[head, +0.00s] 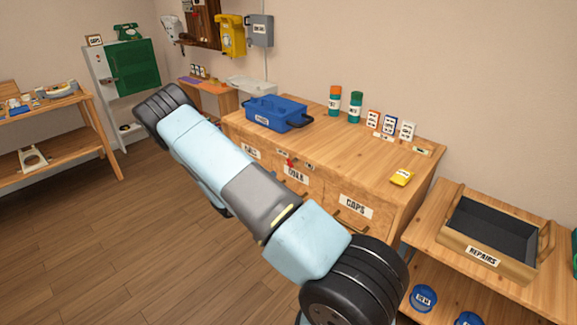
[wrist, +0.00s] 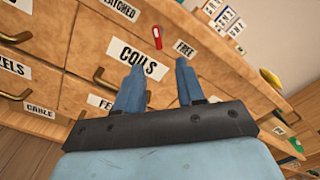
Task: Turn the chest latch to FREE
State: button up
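The red chest latch (wrist: 157,38) is on the front of the wooden chest (wrist: 85,45), above the COILS label (wrist: 137,60). It sits between the LATCHED label (wrist: 119,8) and the FREE label (wrist: 184,48); which way it points I cannot tell for sure. In the head view the latch (head: 290,162) shows small, just past my arm's edge. My gripper (wrist: 160,64) is open and empty, its two blue fingers pointing at the chest front, just below the latch in the wrist view. The head view does not show my gripper.
The chest has several labelled drawers with handles. A REPAIRS tray (head: 482,256) stands on the right bench. Floor (head: 130,230) at left is clear.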

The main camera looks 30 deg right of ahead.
aim_at(290, 162)
jog(key=x, duration=1.3)
jog(key=shift+w+d+f, duration=0.2)
jog(key=shift+w+d, duration=0.1)
